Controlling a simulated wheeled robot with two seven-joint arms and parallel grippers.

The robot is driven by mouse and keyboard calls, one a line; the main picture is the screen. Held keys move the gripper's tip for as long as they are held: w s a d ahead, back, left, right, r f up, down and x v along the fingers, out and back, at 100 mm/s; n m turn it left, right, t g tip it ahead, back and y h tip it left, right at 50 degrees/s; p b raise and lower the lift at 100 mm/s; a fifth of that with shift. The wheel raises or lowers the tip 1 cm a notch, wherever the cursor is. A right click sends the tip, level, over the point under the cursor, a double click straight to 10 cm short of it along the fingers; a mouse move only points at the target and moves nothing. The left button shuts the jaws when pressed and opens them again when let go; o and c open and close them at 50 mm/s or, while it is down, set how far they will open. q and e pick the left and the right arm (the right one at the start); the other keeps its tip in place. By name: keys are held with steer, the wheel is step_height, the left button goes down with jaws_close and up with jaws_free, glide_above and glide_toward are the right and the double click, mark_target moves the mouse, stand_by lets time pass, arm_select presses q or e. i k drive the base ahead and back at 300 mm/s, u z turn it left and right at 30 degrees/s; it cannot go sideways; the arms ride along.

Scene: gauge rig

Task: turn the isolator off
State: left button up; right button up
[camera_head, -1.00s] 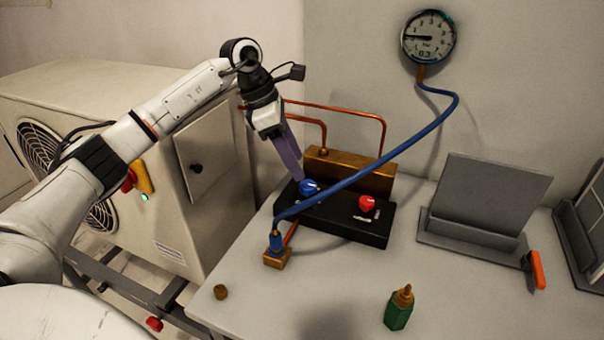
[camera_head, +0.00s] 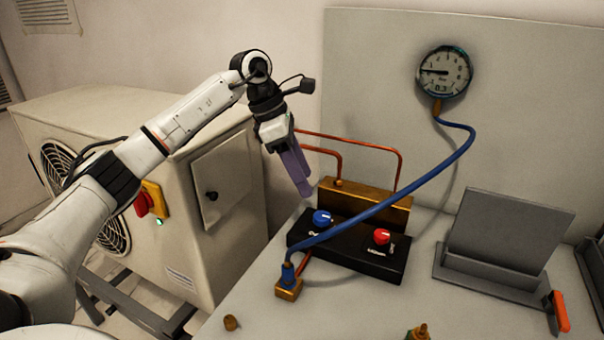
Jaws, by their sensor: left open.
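The isolator (camera_head: 143,204) is a red rotary handle on a yellow plate, on the side of the beige condenser unit at left. A small green light glows below it. My left arm passes just left of the isolator in the picture. My left gripper (camera_head: 303,190) is open and empty, with its purple-grey fingers pointing down. It is well to the right of the isolator, above and behind the blue knob (camera_head: 322,217) of the black manifold block (camera_head: 345,248), and appears apart from it. My right gripper is not in view.
A red knob (camera_head: 381,237) sits on the same block. A blue hose (camera_head: 400,205) runs from a brass fitting to the gauge (camera_head: 444,73). Copper pipes stand behind. A grey stand (camera_head: 505,240) and an orange-handled tool (camera_head: 560,311) are at right.

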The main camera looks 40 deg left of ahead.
mark_target(143, 201)
steer(key=k, duration=1)
